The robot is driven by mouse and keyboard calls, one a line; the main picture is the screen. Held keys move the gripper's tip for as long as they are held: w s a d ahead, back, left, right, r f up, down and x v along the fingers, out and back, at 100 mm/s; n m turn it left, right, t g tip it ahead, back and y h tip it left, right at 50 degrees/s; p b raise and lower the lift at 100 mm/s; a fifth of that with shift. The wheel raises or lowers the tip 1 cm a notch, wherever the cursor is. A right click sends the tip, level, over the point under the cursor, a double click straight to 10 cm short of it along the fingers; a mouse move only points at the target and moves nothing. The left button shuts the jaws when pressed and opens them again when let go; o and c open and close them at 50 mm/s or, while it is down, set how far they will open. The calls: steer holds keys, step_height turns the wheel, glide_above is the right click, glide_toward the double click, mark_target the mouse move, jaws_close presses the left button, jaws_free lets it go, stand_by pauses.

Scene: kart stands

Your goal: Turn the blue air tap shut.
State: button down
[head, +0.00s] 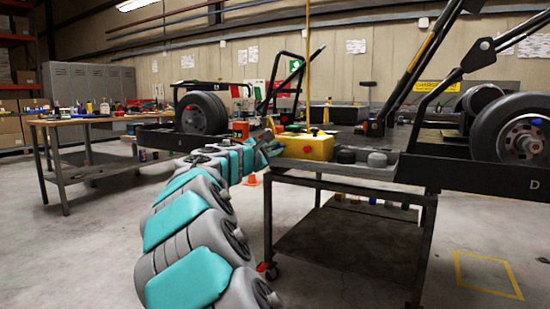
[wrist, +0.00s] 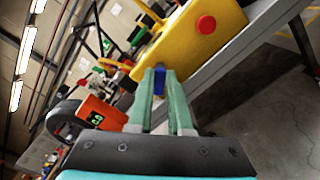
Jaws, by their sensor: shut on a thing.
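The blue air tap (wrist: 159,82) shows as a small blue handle at the lower edge of a yellow box in the wrist view. My gripper (wrist: 163,76) has its two green fingers on either side of the blue handle, shut on it. The yellow box (wrist: 192,38) carries a round red button (wrist: 206,24). In the head view my gripper (head: 274,146) is at the left side of the yellow box (head: 306,147), and the tap is too small to make out there. The fingers hide part of the handle.
An orange device with a green display (wrist: 97,115) is left of my fingers in the wrist view. A kart stand (head: 345,172) bears the box and dark round knobs (head: 376,159). A wheel (head: 203,113) stands behind my arm. A workbench (head: 85,122) is at left.

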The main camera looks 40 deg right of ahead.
steer(key=m+b, duration=0.6)
steer(key=m, duration=0.1)
steer(key=shift+f, duration=0.1)
stand_by(0.5)
steer(key=c, duration=0.8)
jaws_free()
steer(key=shift+c, duration=0.2)
